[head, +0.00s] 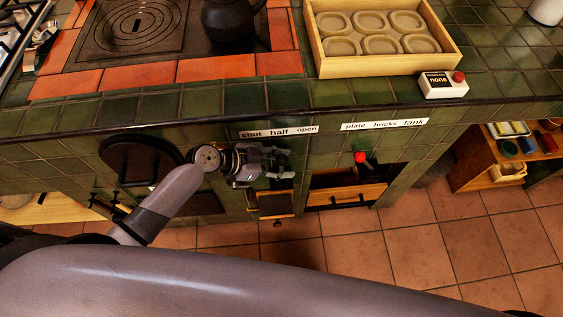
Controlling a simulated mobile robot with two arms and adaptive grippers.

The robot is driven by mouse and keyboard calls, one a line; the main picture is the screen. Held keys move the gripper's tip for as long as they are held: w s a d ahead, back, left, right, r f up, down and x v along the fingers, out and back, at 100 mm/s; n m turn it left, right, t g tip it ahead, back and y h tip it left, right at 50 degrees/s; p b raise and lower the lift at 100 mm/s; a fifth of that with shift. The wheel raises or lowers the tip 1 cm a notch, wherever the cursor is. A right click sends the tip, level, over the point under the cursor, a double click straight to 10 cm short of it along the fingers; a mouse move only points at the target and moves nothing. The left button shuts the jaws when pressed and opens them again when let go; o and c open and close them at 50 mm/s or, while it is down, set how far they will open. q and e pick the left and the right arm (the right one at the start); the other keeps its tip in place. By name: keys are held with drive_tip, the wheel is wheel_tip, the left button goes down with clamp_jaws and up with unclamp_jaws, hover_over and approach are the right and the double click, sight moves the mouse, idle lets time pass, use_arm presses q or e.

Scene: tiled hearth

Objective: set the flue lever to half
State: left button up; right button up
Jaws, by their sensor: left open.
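The flue label strip (278,131) reads "shut", "half", "open" from left to right on the green tiled front of the hearth. My left gripper (282,164) is open just below this strip, with its fingers pointing right, under the "half" and "open" words. The flue lever itself cannot be made out; the gripper and wrist cover the area below the strip. I cannot tell whether the fingers touch it. My right gripper is out of view.
A second strip (385,124) reads "plate", "bricks", "tank", with a red-knobbed lever (361,157) below it. A dark round-topped door (140,162) is at left. A kettle (229,22), a wooden tray of moulds (381,62) and a box with a red button (443,85) stand on top.

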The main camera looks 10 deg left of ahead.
use_arm(q)
drive_tip(key=shift+a, duration=0.1)
drive_tip(key=shift+a+r, duration=0.1)
drive_tip(key=shift+a, duration=0.05)
drive_tip(key=v, duration=1.1)
drive_tip(key=shift+a+r, duration=0.15)
drive_tip(key=shift+a, duration=0.05)
drive_tip(key=shift+s, duration=0.15)
